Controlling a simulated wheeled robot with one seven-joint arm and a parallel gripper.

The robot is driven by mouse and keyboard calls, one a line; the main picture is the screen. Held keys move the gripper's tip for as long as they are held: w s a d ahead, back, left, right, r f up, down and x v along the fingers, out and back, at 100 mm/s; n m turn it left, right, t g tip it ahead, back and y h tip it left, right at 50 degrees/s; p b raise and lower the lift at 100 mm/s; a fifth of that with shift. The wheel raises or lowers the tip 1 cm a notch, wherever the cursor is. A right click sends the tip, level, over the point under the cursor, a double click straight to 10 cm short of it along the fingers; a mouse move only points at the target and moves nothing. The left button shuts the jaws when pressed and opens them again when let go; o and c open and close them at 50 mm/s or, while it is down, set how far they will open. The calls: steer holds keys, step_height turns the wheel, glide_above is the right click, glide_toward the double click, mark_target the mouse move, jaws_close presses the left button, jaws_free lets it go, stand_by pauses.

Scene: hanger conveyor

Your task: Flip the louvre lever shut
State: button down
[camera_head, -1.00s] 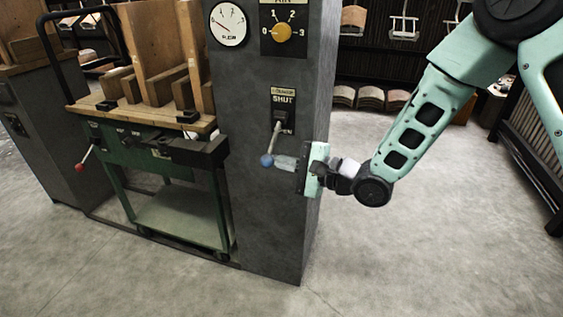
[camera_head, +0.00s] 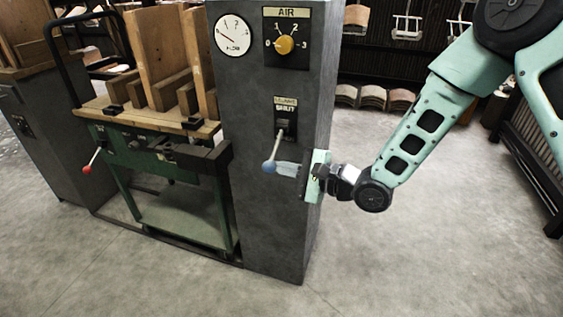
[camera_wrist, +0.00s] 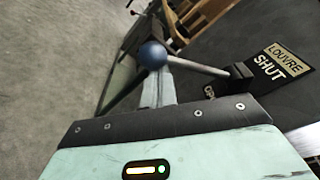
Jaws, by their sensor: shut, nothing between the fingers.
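The louvre lever (camera_head: 276,151) is a metal rod with a blue ball knob (camera_head: 268,167), on the front of the grey column. It points down from its pivot, away from the SHUT label (camera_head: 285,108) above. In the wrist view the knob (camera_wrist: 152,54) is just beyond my fingers, with the rod running right to the label plate (camera_wrist: 275,66). My gripper (camera_head: 278,168) is shut and empty, its fingertips right beside the knob, below the pivot. I cannot tell whether they touch the knob.
The grey column (camera_head: 262,215) also carries a round gauge (camera_head: 232,35) and a yellow AIR knob (camera_head: 285,44). A green cart (camera_head: 185,205) with wooden boards stands left of it, with a red-knobbed lever (camera_head: 88,169).

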mark_target(278, 144)
step_height(278, 144, up, 9)
steer(key=s+m+g+p, duration=0.1)
steer(key=m+p, duration=0.6)
steer(key=p, duration=0.9)
steer(key=shift+s+a+g+p, duration=0.15)
steer(key=shift+a+g+p, duration=0.1)
steer(key=shift+g+p, duration=0.1)
steer(key=shift+r, duration=0.15)
